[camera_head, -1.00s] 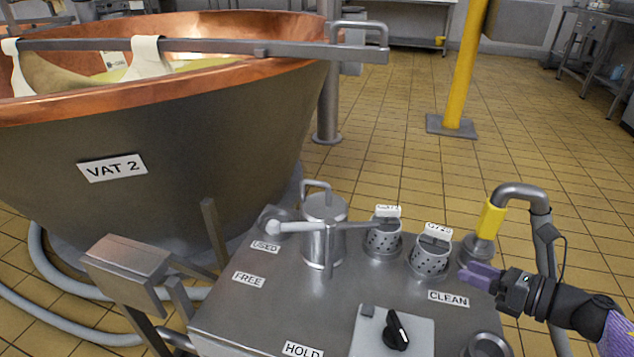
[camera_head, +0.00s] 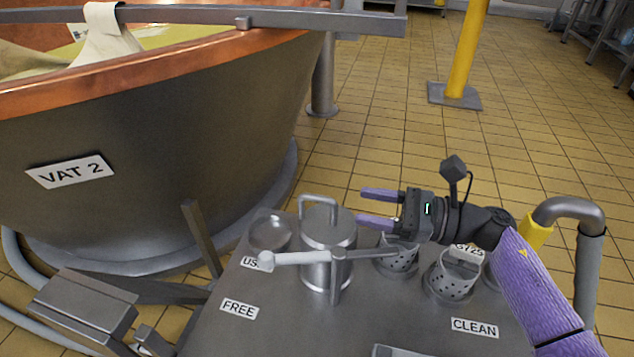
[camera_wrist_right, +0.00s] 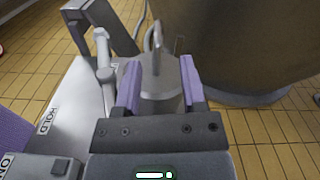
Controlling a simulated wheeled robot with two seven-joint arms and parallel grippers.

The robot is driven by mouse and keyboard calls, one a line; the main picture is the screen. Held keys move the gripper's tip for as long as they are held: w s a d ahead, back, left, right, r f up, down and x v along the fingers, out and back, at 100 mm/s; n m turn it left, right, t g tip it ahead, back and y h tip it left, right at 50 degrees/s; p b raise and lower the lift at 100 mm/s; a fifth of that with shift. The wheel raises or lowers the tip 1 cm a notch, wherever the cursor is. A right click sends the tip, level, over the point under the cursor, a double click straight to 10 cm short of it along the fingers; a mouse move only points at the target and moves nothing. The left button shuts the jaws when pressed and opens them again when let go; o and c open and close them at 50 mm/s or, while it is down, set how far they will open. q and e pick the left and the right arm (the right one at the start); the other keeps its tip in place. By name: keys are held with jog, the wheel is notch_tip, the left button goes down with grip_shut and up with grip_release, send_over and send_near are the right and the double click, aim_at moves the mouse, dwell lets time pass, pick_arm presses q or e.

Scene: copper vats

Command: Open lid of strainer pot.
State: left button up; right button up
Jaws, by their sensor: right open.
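The strainer pot (camera_head: 328,241) is a metal cylinder standing upright on the steel table, its lid closed, with an arched handle (camera_head: 318,199) on top. A lever with a pale round-ended grip (camera_head: 298,258) crosses in front of it. My right gripper (camera_head: 378,207) is open and empty, just right of the pot at about lid height, its purple fingers pointing left. In the right wrist view the pot's lid (camera_wrist_right: 158,80) and its handle (camera_wrist_right: 157,42) show ahead between the two spread fingers (camera_wrist_right: 160,82); no contact shows. My left gripper is not in view.
Two perforated cups, one (camera_head: 398,258) partly behind my right gripper and one (camera_head: 452,277) beside it, stand right of the pot. A round dish (camera_head: 269,233) is left of it. The copper vat (camera_head: 150,150) fills the left. A grey hooked pipe (camera_head: 570,210) rises at right.

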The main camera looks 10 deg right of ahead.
aim_at(320, 196)
jog(key=b+x, duration=0.1)
jog(key=x, duration=0.3)
jog(key=shift+a+f, duration=0.15)
jog(key=shift+a, duration=0.05)
jog(key=x, duration=0.3)
jog(key=shift+s+b, duration=0.1)
jog(key=shift+b, duration=0.2)
jog(key=shift+a, duration=0.35)
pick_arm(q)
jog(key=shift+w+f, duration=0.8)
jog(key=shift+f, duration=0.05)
pick_arm(e)
grip_shut()
